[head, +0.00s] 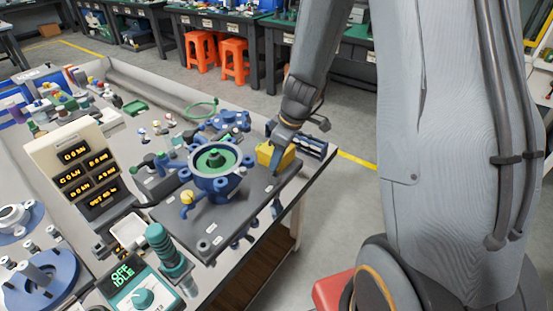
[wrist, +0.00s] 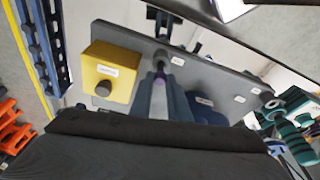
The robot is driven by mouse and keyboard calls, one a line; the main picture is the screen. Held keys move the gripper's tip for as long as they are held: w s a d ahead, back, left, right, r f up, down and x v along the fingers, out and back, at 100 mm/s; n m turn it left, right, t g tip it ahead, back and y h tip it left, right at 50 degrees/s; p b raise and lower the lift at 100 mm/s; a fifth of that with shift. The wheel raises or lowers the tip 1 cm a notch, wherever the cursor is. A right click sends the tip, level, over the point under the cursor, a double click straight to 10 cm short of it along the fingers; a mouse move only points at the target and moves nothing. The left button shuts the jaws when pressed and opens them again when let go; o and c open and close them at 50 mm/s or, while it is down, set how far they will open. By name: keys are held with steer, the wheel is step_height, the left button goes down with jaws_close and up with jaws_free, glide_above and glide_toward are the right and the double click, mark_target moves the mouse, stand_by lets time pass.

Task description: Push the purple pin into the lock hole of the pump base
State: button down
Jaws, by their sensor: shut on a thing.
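The pump base is a dark grey plate (head: 215,238) at the table's right corner, bearing a blue pump body with a green centre (head: 210,160). It also shows in the wrist view (wrist: 215,75). My gripper (head: 277,172) is low over the plate's right end, beside a yellow block (head: 265,152). A dark round spot, perhaps the lock hole, lies just beyond the tips. I cannot tell whether the pin is in it. The pin is hidden in the head view.
The yellow block (wrist: 108,72) with a grey knob is close left of my fingers in the wrist view. A display panel (head: 78,165), a teal-handled tool (head: 165,250) and several small parts crowd the table. Orange stools (head: 234,58) stand behind.

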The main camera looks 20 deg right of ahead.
steer(key=shift+f+b, duration=0.6)
steer(key=shift+b, duration=0.15)
steer(key=c, duration=1.6)
jaws_free()
steer(key=shift+r, duration=0.15)
steer(key=shift+r+p, duration=1.75)
steer(key=shift+r, duration=0.6)
